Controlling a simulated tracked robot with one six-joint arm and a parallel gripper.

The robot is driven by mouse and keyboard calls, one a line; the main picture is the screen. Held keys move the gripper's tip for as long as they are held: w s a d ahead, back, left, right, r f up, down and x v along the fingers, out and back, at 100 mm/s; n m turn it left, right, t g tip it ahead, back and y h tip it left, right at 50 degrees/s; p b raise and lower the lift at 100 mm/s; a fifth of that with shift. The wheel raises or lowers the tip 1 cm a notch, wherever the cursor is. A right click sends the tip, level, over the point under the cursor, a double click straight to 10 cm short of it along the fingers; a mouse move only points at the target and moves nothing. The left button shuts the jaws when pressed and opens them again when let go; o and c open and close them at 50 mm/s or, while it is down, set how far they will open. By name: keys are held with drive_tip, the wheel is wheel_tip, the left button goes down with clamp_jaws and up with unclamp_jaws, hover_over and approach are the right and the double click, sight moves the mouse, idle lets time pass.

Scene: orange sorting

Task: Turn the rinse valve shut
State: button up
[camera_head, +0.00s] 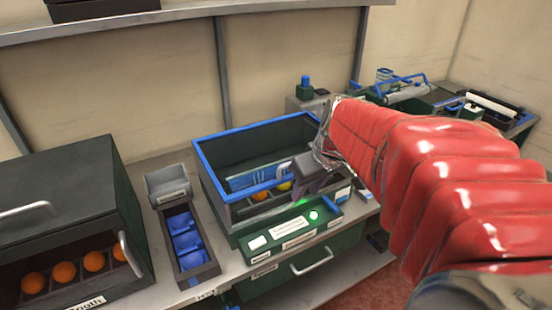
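My gripper (300,180) is a dark shape at the end of my red-sleeved arm, over the front right part of a dark green basin with a blue rim (232,133). Its fingertips are small and partly hidden, so I cannot tell whether it is open or shut. A small dark green fitting with a blue knob (305,80) stands on a grey box behind the basin, apart from my gripper. It may be the rinse valve, but no readable label confirms this. My arm hides part of the area right of the basin.
A dark cabinet with several oranges (64,272) stands at left. Beside it are a grey bin (168,184) and a tray of blue pieces (186,238). A green panel with lit spots (290,230) fronts the basin. More equipment with blue handles (400,82) stands at back right.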

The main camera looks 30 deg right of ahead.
approach(331, 204)
drive_tip(key=v, duration=0.5)
drive_tip(key=shift+d, duration=0.2)
drive_tip(key=x, duration=1.3)
drive_tip(key=shift+w+a+f, duration=0.15)
drive_tip(key=shift+f, duration=0.2)
drive_tip(key=shift+c, duration=0.2)
